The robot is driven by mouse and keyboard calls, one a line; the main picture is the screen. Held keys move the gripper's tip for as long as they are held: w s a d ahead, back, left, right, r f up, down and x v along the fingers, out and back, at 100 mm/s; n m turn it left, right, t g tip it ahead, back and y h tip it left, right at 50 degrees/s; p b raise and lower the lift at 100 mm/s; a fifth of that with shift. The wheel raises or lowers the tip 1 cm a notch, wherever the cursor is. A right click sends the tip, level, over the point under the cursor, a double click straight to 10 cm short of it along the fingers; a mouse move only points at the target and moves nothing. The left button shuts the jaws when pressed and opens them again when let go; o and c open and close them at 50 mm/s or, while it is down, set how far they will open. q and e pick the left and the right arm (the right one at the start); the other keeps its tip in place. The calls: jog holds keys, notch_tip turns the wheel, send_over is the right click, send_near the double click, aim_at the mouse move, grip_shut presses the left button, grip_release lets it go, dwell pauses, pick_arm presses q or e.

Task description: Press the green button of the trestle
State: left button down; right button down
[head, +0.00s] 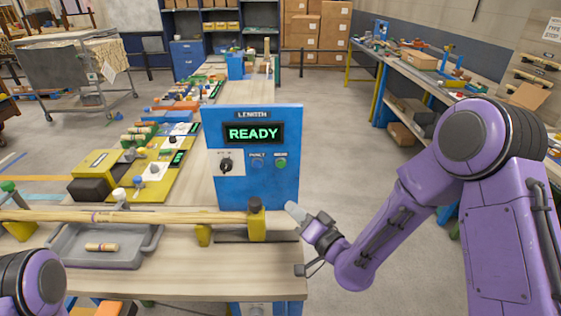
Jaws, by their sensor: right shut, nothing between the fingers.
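The blue upright panel (228,190) stands on the wooden bench, with a lit display (254,133) reading READY in green. The green button (281,163) is a small round one at the panel's right, under a small label. A blue button (257,163) sits to its left and a black knob (226,165) further left. My right gripper (292,208) is shut and empty, below and right of the green button, near the panel's lower right corner. It looks apart from the button; whether it touches the panel's edge I cannot tell. My left gripper is out of view.
A long wooden rod (170,217) lies across yellow supports in front of the panel, with a yellow-and-black end block (256,218). A grey tray (65,254) holds a short turned piece (102,247). Open floor lies right of the bench.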

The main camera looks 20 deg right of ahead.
aim_at(281, 164)
jog(key=a+r+y, duration=0.1)
jog(key=r+y, duration=0.1)
jog(key=r, duration=0.1)
jog(key=a+r+t+y, duration=0.1)
jog(key=r, duration=0.1)
jog(key=shift+s+a+y, duration=0.25)
jog(key=shift+a+y, duration=0.1)
jog(key=shift+y, duration=0.05)
jog(key=w+d+p, duration=0.1)
jog(key=w+d, duration=0.1)
jog(key=w, duration=0.6)
jog(key=shift+w+d, duration=0.25)
dwell(1.5)
jog(key=shift+w+d, duration=0.1)
jog(key=shift+w, duration=0.3)
